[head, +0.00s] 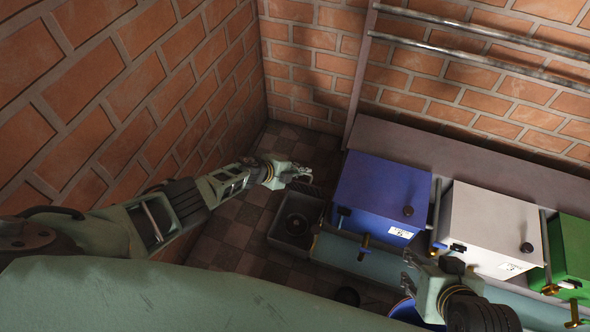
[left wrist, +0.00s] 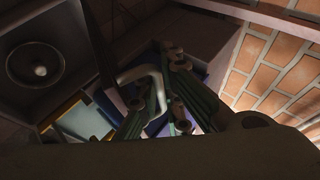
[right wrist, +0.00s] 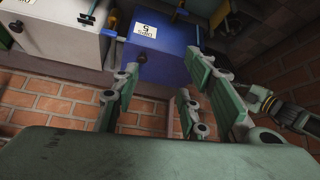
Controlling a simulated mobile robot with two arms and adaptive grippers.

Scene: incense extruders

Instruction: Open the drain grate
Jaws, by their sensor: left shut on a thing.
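The drain (head: 273,232) is a dark square basin in the floor by the left wall, with a round fitting inside. The round fitting also shows in the left wrist view (left wrist: 38,65). The drain grate (head: 306,188) is a dark panel at the basin's far edge, seen nearly edge-on and raised off the opening. My left gripper (head: 296,174) is beside it, shut on its pale curved handle (left wrist: 146,76). The fingers partly hide the handle. My right gripper (right wrist: 165,72) is open and empty, in front of the blue and white boxes.
A blue box (head: 380,195), a white box (head: 487,225) and a green box (head: 577,255) with valves stand in a row right of the drain. Brick walls close in at the left and back. Dark tiled floor (head: 225,235) is free left of the drain.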

